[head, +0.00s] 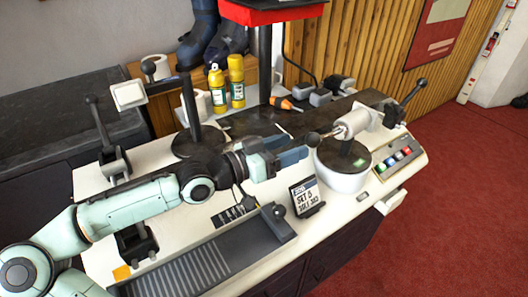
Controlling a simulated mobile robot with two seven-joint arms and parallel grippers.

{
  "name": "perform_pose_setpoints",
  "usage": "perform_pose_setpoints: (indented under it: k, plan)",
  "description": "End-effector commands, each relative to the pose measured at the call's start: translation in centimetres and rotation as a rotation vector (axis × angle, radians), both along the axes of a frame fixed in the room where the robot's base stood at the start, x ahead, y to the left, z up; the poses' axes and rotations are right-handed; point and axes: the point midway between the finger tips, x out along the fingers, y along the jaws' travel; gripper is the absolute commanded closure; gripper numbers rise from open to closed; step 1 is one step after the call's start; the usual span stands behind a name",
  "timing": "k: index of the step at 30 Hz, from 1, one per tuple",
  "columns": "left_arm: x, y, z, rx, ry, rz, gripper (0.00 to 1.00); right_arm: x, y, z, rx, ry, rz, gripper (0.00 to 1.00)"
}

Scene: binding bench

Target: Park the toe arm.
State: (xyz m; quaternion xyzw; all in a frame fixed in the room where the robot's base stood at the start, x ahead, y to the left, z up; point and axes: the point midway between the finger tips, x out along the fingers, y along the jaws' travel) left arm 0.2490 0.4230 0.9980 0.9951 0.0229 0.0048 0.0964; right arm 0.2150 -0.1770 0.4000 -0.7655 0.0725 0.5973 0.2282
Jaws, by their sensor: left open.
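What looks like the toe arm is a pale cylinder (351,122) with a short rod ending in a dark ball knob (313,139). It lies roughly level above a white round base (342,180) with a dark top, at the right of the bench. The picture does not label it. My left gripper (297,150) reaches in from the left, open, with its blue-grey fingers pointing right and their tips close to the ball knob. I cannot tell whether they touch it. No right gripper shows.
A sign (305,197) stands below my fingers. A ridged grey tray (190,266) lies in front. A dark post (190,105) with a white pad stands behind my arm, and yellow bottles (236,82) stand at the back. A black lever (414,92) sticks up at right.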

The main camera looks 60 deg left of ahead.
Motion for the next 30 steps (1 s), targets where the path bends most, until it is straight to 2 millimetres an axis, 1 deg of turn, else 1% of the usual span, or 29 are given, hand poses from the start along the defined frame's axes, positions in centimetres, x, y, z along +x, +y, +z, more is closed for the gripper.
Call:
perform_pose_setpoints:
  k: [1, 3, 6, 9, 15, 23, 24, 26, 27, 28, 29, 30]
  plan:
    - [-1.3, 0.0, 0.2, -0.002, -0.006, 0.002, 0.37, -0.3, 0.2, 0.3, 0.003, 0.006, 0.003, 0.57]
    - [-2.6, 0.0, 0.2, -0.002, -0.006, 0.002, 0.37, -0.6, 0.3, 0.5, 0.008, 0.014, 0.007, 0.57]
    - [-4.2, -0.2, 0.2, -0.001, -0.006, 0.001, 0.37, -1.0, 0.6, 0.6, 0.014, 0.025, 0.010, 0.57]
    - [-5.4, -0.2, 0.1, -0.001, -0.005, 0.001, 0.37, -1.2, 0.7, 0.8, 0.016, 0.032, 0.013, 0.57]
    - [-6.4, -0.3, 0.0, 0.001, -0.002, -0.001, 0.37, -1.5, 0.8, 0.9, 0.019, 0.038, 0.015, 0.57]
    - [-6.5, -0.3, 0.0, 0.001, -0.001, -0.001, 0.37, -1.5, 0.8, 0.8, 0.019, 0.039, 0.015, 0.57]
    - [-6.4, -0.3, 0.0, 0.001, -0.001, -0.001, 0.50, -1.5, 0.8, 0.8, 0.019, 0.039, 0.015, 0.57]
    - [-6.3, -0.4, 0.1, 0.003, 0.006, -0.003, 0.70, -1.5, 0.8, 1.0, 0.019, 0.039, 0.015, 0.57]
    - [-6.0, -0.4, 0.1, 0.005, 0.015, -0.006, 0.83, -1.6, 0.8, 1.1, 0.021, 0.040, 0.016, 0.57]
    - [-5.8, -0.5, 0.2, 0.009, 0.026, -0.009, 0.93, -1.7, 0.9, 1.3, 0.022, 0.042, 0.018, 0.57]
    - [-5.4, -0.6, 0.2, 0.014, 0.042, -0.014, 1.00, -1.8, 0.9, 1.5, 0.022, 0.044, 0.018, 0.57]
    - [-4.7, -0.7, 0.3, 0.025, 0.072, -0.023, 1.00, -1.9, 1.0, 2.0, 0.024, 0.048, 0.019, 0.57]
